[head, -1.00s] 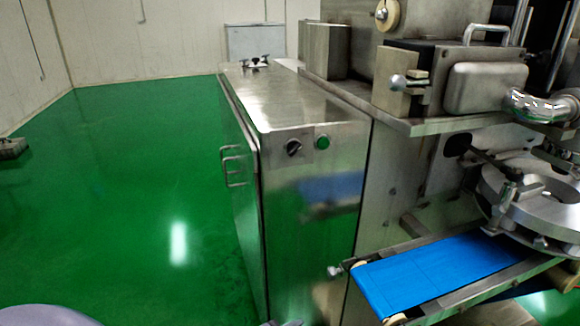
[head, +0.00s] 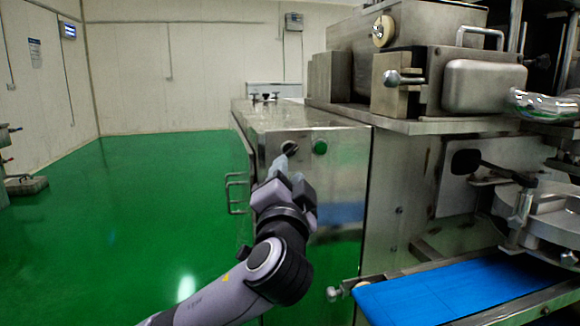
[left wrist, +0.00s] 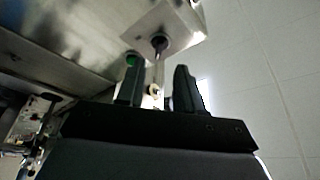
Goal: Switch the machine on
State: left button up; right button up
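The machine's steel cabinet (head: 345,165) has a black rotary switch (head: 290,147) and a green button (head: 320,146) on its front panel. My left gripper (head: 281,165) is raised just below and in front of the switch in the head view. In the left wrist view, the two dark fingers of my left gripper (left wrist: 158,80) are apart with a gap between them. The rotary switch (left wrist: 160,42) is just beyond the fingertips, near the gap, and the green button (left wrist: 132,60) is partly behind one finger. I cannot tell whether a fingertip touches the switch. My right gripper is not in view.
A blue conveyor belt (head: 460,292) juts out at the lower right, with a metal housing (head: 480,85) above it. A cabinet door handle (head: 236,193) is left of my arm. The green floor (head: 130,220) at the left is largely clear.

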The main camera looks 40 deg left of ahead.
aim_at(291, 154)
pick_arm(q)
jog(key=x, duration=0.6)
jog(key=shift+w+a+r, duration=0.1)
jog(key=shift+w, duration=0.15)
grip_shut()
